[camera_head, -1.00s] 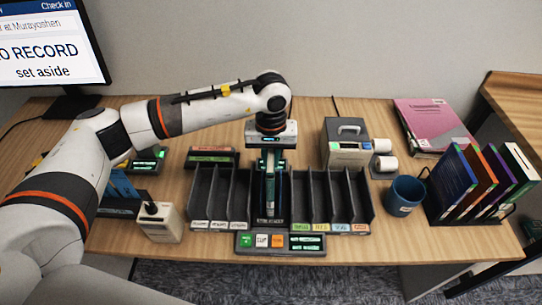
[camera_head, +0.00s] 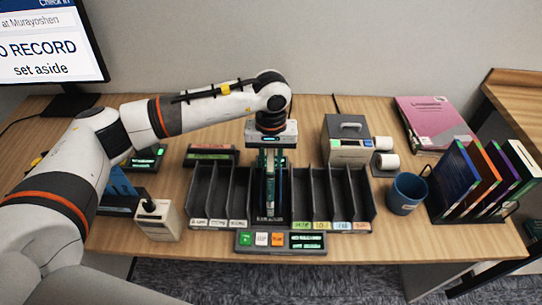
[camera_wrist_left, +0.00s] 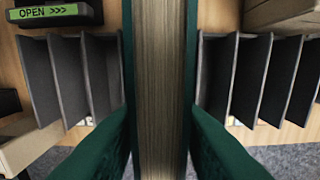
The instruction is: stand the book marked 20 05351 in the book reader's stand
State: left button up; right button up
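The book (camera_head: 270,192), with dark green covers, stands upright in the middle bay of the dark sorter, which looks like the book reader's stand (camera_head: 285,213). Its number cannot be read. In the left wrist view its pale page block (camera_wrist_left: 160,90) runs up the middle between the covers. Whether the book's lower edge rests on the stand cannot be told. My right gripper is not in view.
Empty dark slots (camera_head: 208,187) flank the middle bay on both sides. A button panel (camera_head: 280,242) lies in front. A blue mug (camera_head: 406,193), a rack of upright books (camera_head: 470,185) and a label printer (camera_head: 346,145) stand to the right. A monitor (camera_head: 45,45) reads "set aside".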

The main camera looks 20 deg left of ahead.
pick_arm(q)
jog(key=shift+o, duration=1.3)
jog(key=shift+r, duration=0.1)
notch_tip(320, 180, up, 10)
jog(key=b, duration=0.2)
jog(key=shift+r+b, duration=0.15)
jog(key=shift+b, duration=0.2)
jog(key=shift+r, duration=0.8)
jog(key=shift+f, duration=0.1)
